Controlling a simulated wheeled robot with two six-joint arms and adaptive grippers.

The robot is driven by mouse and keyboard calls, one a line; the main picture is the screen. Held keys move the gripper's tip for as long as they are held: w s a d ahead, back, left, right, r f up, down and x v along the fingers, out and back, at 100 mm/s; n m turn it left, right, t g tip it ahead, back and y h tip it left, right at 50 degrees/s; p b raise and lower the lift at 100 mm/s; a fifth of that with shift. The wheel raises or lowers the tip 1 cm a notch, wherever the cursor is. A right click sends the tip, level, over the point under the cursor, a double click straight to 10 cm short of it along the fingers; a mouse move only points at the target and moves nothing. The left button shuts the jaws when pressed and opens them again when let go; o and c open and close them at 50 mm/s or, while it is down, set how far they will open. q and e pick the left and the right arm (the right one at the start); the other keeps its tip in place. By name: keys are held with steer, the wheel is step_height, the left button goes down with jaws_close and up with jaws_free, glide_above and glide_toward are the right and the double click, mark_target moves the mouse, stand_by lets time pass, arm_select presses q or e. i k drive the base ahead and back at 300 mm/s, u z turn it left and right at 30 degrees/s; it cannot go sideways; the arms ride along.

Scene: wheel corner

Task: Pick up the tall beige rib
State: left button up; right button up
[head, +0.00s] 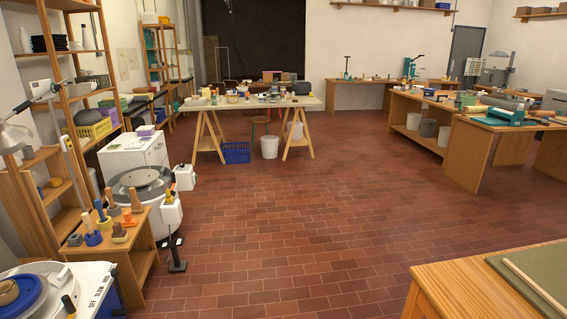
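Several small upright pieces stand on a low wooden bench (140,239) at the left. The pieces are small and partly overlap. Neither of my grippers is in view.
A pottery wheel (140,179) stands just behind the bench, and another wheel with a blue pan (38,293) stands in front at left. A dark post (176,247) stands on the floor by the bench. A wooden table (455,283) fills the lower right. The brick floor (290,235) between is clear.

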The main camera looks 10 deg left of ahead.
mark_target(136, 206)
steer(key=u, duration=0.5)
steer(key=i, duration=3.1)
steer(key=u, duration=1.1)
steer(key=i, duration=1.95)
steer(key=u, duration=0.4)
